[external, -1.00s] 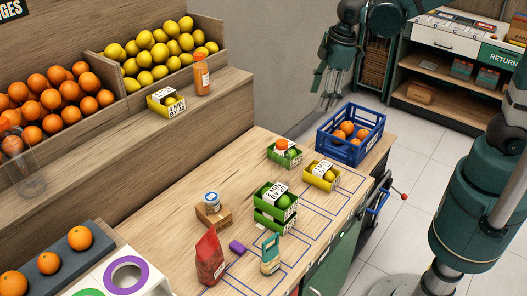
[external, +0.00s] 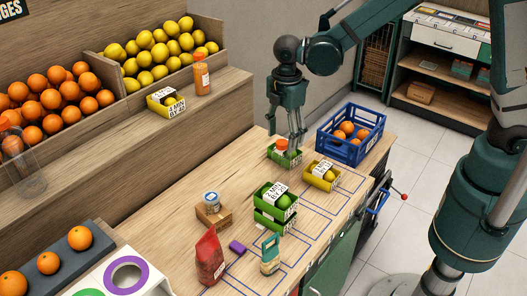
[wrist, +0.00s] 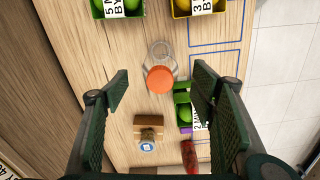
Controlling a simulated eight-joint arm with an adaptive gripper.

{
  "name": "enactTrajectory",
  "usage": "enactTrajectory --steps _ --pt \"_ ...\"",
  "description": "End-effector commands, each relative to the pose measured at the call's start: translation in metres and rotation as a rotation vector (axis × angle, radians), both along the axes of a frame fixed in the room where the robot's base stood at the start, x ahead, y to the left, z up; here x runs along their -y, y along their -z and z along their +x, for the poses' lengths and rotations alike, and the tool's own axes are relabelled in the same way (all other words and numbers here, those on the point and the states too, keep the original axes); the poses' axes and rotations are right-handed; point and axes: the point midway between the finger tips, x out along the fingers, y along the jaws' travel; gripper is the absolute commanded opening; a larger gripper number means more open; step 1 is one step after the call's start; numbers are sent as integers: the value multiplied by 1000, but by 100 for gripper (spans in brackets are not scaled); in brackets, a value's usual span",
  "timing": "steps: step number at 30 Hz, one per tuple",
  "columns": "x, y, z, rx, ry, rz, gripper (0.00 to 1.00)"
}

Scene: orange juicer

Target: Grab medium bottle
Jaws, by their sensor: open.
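A clear, empty-looking bottle with an orange cap (wrist: 160,79) stands on the wooden counter in the wrist view, between my two fingers in the picture. In the external view its orange cap (external: 282,144) shows by the rear green crate; its clear body is hard to make out. My gripper (external: 293,142) points down above this spot, open and empty. In the wrist view its fingers (wrist: 160,88) are spread wide either side of the bottle. Contact is not visible. A filled orange bottle (external: 202,76) stands on the shelf, and a larger clear bottle (external: 27,168) is at the far left.
The rear green crate (external: 286,160) and a yellow crate (external: 321,178) stand close by. A blue crate of oranges (external: 350,148) is to the right. Stacked green crates (external: 274,208), a jar on a wooden block (external: 213,210) and a red bag (external: 209,260) are nearer the camera.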

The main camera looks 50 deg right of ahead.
Motion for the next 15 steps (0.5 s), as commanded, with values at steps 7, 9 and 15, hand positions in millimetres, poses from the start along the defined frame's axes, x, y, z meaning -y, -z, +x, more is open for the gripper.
enactTrajectory --steps 7,9,15 --pt "-9 10 1 -13 -34 -6 57" --pt "-10 10 1 -13 -34 -6 57" --pt "-9 10 1 -13 -34 -6 57"
